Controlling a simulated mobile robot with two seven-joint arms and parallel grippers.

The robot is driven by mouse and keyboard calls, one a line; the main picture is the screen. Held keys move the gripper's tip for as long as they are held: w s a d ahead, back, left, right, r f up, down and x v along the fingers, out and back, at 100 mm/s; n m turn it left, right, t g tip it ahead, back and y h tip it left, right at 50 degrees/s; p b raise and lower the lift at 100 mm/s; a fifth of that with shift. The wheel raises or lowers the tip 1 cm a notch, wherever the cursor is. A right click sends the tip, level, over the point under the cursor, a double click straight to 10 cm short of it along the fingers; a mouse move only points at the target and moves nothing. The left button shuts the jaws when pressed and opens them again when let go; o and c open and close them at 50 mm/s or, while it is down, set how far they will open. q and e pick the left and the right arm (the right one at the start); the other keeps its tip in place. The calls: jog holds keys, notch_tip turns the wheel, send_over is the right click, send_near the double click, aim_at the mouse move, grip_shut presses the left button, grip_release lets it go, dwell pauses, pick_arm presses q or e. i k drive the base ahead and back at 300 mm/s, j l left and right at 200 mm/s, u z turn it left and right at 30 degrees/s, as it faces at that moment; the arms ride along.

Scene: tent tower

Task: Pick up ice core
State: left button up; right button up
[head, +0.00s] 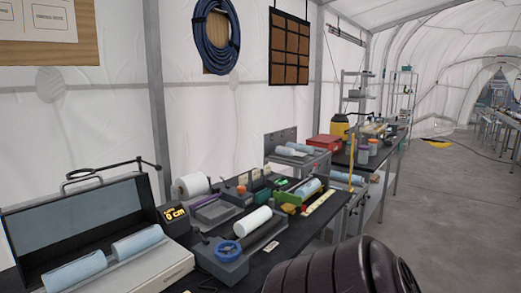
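Several pale blue cylinders that look like ice cores are in the head view. One core piece (78,271) and a second piece (138,246) lie end to end in the open grey case at the left. Another blue cylinder (304,190) lies in a green holder farther along the bench. More pale blue pieces (292,150) lie on a stand behind it. A whiter cylinder (253,221) lies on a grey device with a blue ring; I cannot tell whether it is ice. Neither gripper is in view. A dark ribbed part of my arm fills the bottom centre.
The black bench (292,241) runs along the tent wall, crowded with tools. A lit display (174,213) and a white roll (191,187) stand beside the case (150,283). Open grey floor (455,220) lies to the right.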

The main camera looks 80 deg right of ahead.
aim_at(304, 148)
jog(key=z, duration=2.75)
